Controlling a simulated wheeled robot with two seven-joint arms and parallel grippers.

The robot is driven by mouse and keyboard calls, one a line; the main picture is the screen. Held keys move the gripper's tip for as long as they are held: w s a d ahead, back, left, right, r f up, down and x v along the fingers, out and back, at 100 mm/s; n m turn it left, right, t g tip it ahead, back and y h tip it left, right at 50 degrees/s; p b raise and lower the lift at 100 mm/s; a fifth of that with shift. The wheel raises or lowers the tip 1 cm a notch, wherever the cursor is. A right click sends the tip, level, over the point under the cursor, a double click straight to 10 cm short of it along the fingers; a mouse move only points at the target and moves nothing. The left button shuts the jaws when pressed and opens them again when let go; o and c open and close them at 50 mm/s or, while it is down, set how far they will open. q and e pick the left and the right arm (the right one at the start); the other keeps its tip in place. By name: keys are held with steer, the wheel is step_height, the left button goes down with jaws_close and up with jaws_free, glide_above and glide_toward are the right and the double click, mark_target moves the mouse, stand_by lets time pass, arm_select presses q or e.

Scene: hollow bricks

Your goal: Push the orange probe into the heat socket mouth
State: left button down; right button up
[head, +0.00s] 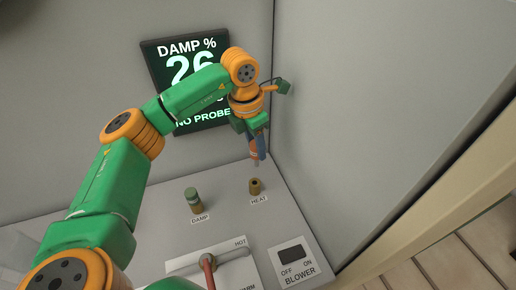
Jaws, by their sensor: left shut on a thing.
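My left gripper (254,128) is shut on the orange probe (258,146), which hangs below it with its thin grey tip pointing down. Blue also shows beside the orange on the probe, and my gripper hides its upper part. The heat socket (255,188), a short brown cylinder with a dark open mouth, stands on the grey surface behind the HEAT label. The probe tip appears above the socket mouth, with a visible gap between them. My right gripper does not show.
A green-topped brown socket (195,203) stands left, by the DAMP label. A screen (165,60) on the back wall reads "DAMP % 26" and "NO PROBE". A red lever (208,264) and a blower switch (291,255) are in front. A grey wall rises close on the right.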

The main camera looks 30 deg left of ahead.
mark_target(252, 157)
arm_select(q)
steer(key=shift+w, duration=0.25)
steer(key=shift+s+r, duration=0.3)
steer(key=shift+s, duration=0.35)
steer(key=shift+s+r, duration=0.25)
steer(key=shift+s, duration=0.4)
steer(key=shift+w+f, duration=0.15)
steer(key=shift+f, duration=0.15)
steer(key=f+b, duration=0.1)
steer(key=f, duration=0.1)
steer(key=f+b, duration=0.1)
steer(key=b, duration=0.1)
steer(key=f+b, duration=0.1)
steer(key=f, duration=0.1)
steer(key=shift+w+f, duration=0.25)
steer(key=shift+f, duration=0.05)
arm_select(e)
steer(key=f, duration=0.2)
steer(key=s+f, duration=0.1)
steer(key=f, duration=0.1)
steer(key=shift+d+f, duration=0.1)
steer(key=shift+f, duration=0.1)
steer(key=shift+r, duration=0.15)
arm_select(q)
steer(key=shift+f+b, duration=2.1)
steer(key=shift+f, duration=0.4)
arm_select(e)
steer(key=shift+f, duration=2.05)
